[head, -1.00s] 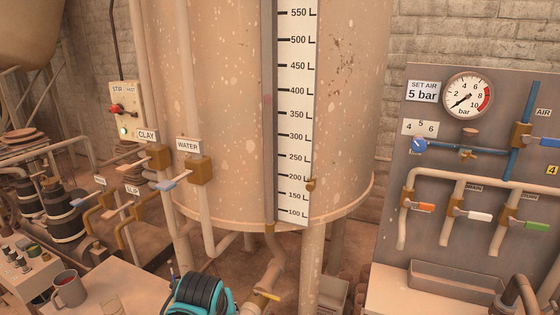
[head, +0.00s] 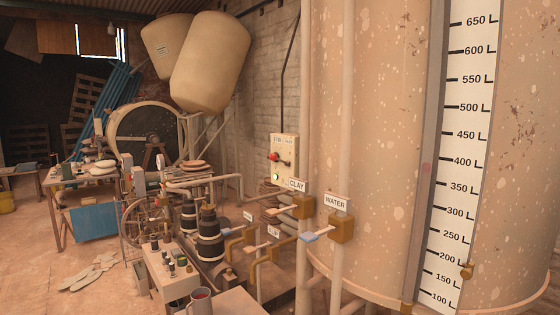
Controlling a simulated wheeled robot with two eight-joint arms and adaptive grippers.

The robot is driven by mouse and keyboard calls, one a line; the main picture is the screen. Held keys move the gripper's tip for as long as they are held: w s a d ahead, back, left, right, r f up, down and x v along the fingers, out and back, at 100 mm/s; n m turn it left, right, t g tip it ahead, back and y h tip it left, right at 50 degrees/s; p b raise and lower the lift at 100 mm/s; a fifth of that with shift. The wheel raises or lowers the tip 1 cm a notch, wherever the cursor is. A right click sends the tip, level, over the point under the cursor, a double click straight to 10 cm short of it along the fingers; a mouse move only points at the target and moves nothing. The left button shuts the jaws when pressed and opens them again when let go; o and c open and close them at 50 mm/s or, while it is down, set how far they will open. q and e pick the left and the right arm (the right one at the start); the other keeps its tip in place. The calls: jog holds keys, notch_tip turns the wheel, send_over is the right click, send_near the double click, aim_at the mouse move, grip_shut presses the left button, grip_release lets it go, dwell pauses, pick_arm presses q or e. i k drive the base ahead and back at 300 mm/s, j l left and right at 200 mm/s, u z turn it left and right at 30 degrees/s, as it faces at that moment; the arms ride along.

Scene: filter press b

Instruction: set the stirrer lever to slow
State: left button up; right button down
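The stirrer box (head: 284,160) is a pale panel on the wall left of the big tank, in the middle of the head view. Its red lever (head: 275,157) sits on the front, with the knob toward the left. A small greenish-white lamp (head: 276,177) shows below it. The lettering at the top of the box is too small to read now. Neither of my grippers is in view.
The big tank (head: 385,130) with its litre scale (head: 468,150) fills the right. Pipes with CLAY (head: 297,185) and WATER (head: 335,203) valves stand before the box. Black pumps (head: 208,235) and a small control table (head: 168,272) stand front left. Open floor (head: 50,285) lies far left.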

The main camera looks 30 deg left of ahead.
aim_at(273, 156)
jog(key=j, duration=0.45)
jog(key=i+j, duration=0.15)
jog(key=j, duration=0.75)
jog(key=i, duration=0.05)
